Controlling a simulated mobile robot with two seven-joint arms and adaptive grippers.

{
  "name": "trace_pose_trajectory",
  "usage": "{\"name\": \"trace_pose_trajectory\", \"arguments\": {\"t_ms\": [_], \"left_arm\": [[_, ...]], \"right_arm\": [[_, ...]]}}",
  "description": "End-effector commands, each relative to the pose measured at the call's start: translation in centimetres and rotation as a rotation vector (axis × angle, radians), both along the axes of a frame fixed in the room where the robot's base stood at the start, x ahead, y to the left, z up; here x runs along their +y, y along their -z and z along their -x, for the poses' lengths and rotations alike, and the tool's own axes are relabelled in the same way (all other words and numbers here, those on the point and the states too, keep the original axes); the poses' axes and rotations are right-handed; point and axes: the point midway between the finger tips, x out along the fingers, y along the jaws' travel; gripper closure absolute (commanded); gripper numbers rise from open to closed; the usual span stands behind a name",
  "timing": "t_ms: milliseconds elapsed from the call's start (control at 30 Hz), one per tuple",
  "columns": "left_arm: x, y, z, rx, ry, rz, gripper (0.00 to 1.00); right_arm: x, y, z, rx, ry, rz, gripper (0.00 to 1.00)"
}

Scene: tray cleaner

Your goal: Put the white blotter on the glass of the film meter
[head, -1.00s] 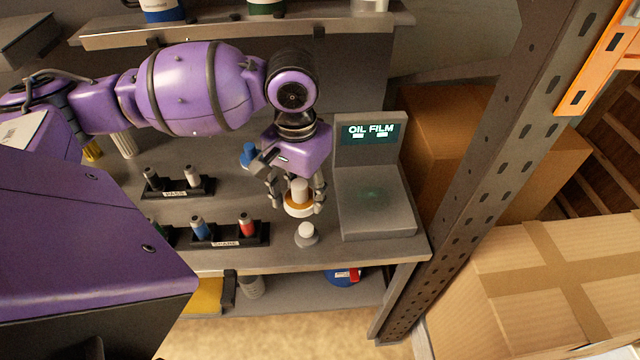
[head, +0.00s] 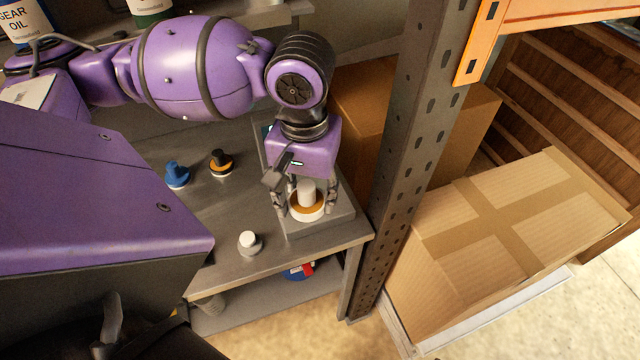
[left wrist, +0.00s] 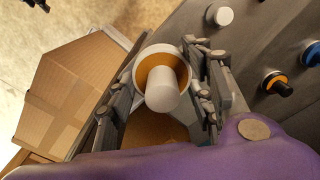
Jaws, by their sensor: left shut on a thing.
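The white blotter (head: 307,202) has a white upright handle on an orange disc with a white rim. My left gripper (head: 306,206) is shut on it, with a finger on each side of the rim. The blotter also shows between the fingers in the left wrist view (left wrist: 160,85). In the head view they are over the grey plate of the film meter (head: 343,212). My gripper and wrist cover most of the meter, its screen and the glass. I cannot tell whether the blotter touches the glass. My right gripper is not in view.
A white-topped knob on a grey base (head: 250,243) stands near the bench's front edge, left of the meter. A blue knob (head: 177,174) and a black knob with an orange ring (head: 220,163) stand farther back. A dark rack post (head: 405,150) and cardboard box (head: 510,240) are right.

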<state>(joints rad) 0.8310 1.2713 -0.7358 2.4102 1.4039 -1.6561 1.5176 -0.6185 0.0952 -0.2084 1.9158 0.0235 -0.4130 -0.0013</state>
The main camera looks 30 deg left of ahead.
Motion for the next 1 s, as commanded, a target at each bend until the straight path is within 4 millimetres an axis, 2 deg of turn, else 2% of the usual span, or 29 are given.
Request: {"name": "trace_pose_trajectory", "arguments": {"t_ms": [300, 500, 833, 1000], "left_arm": [[3.9, 3.8, -6.6, 0.006, -0.007, -0.002, 0.78], [5.4, 7.3, -9.2, 0.006, -0.002, 0.000, 0.78], [6.4, 9.4, -10.9, 0.002, -0.001, 0.000, 0.78], [6.5, 11.9, -11.0, 0.003, 0.002, -0.001, 0.78]], "right_arm": [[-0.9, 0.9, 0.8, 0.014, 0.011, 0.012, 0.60], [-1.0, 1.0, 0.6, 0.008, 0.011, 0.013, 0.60], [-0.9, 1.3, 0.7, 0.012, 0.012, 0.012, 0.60], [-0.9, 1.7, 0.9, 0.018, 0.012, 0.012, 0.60]]}}
